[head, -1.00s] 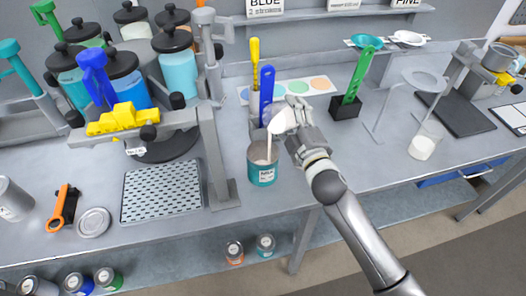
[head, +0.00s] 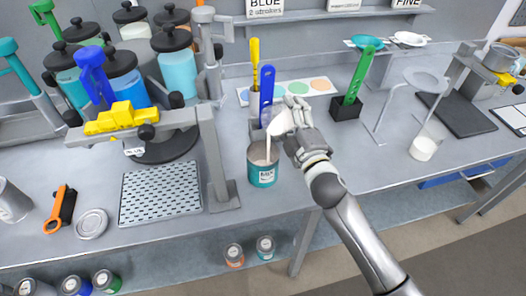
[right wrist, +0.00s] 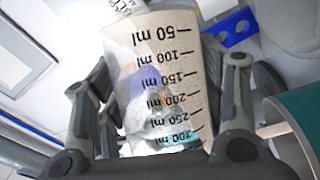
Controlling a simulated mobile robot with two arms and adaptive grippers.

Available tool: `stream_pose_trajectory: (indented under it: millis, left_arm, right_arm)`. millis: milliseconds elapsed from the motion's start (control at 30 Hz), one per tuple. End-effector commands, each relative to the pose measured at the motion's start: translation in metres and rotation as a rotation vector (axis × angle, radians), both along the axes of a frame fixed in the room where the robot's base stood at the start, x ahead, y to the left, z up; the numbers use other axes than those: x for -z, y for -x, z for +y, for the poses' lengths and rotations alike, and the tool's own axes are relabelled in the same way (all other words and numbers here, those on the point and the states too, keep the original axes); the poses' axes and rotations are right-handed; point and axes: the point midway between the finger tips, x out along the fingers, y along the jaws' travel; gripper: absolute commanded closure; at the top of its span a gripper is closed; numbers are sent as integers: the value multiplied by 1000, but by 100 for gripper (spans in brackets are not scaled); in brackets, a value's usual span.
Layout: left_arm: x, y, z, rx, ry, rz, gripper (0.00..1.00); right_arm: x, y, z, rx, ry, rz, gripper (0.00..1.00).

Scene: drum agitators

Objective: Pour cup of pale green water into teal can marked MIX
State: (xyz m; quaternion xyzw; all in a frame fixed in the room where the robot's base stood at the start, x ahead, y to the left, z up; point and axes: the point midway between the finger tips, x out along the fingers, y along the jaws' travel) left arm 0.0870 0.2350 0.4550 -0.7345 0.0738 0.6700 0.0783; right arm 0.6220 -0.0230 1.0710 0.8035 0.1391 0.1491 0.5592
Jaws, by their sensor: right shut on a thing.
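The teal can marked MIX (head: 263,175) stands upright on the bench, open at the top, with pale content inside. My right gripper (head: 291,124) is shut on a translucent measuring cup (head: 279,123), tilted above the can. A thin pale stream (head: 268,148) runs from the cup's lip into the can's mouth. In the right wrist view the cup (right wrist: 165,85) sits between the fingers (right wrist: 160,120), its ml marks upside down. A teal curved surface at the right, seemingly the can (right wrist: 303,112), shows there. The liquid's green tint is hard to tell. My left gripper is out of view.
A grey post stand (head: 215,165) with a perforated tray (head: 160,193) is left of the can. Blue (head: 266,88) and yellow (head: 255,60) upright tools stand behind it. A green scraper in a black block (head: 346,107) is to the right. Another cup (head: 424,147) stands farther right.

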Motion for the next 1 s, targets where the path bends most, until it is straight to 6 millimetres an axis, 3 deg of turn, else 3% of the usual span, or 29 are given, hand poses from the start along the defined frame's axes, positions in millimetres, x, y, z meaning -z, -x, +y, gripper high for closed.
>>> stream_pose_trajectory:
  millis: [1000]
  left_arm:
    - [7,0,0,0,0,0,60]
  right_arm:
    - [-6,6,5,-1,50,-57,67]
